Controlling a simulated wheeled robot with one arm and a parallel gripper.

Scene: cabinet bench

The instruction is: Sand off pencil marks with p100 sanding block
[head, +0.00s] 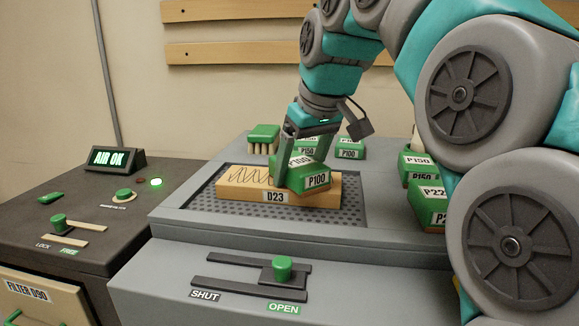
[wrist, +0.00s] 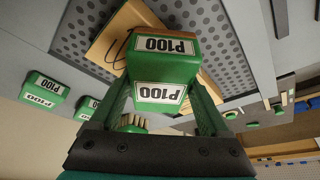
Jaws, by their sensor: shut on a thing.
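A wooden board (head: 229,191) labelled D23 lies on the perforated plate (head: 345,218) set in the grey bench. Dark squiggly pencil marks show on its left part; its right part is covered by the block. My gripper (head: 307,150) is shut on a green P100 sanding block (head: 316,181), over the right part of the board. The block appears to rest on the board, though its underside is hidden. In the wrist view the P100 block (wrist: 161,68) sits between my fingers (wrist: 165,105), with the board (wrist: 107,40) and some marks beyond it.
Other blocks stand behind, including one P100 (head: 349,153), and P150 (head: 418,163) and P22-labelled blocks (head: 428,205) at right. A green-topped brush (head: 263,138) stands at the back. A slider (head: 282,268) is at OPEN. The left console has an AIR OK display (head: 110,158).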

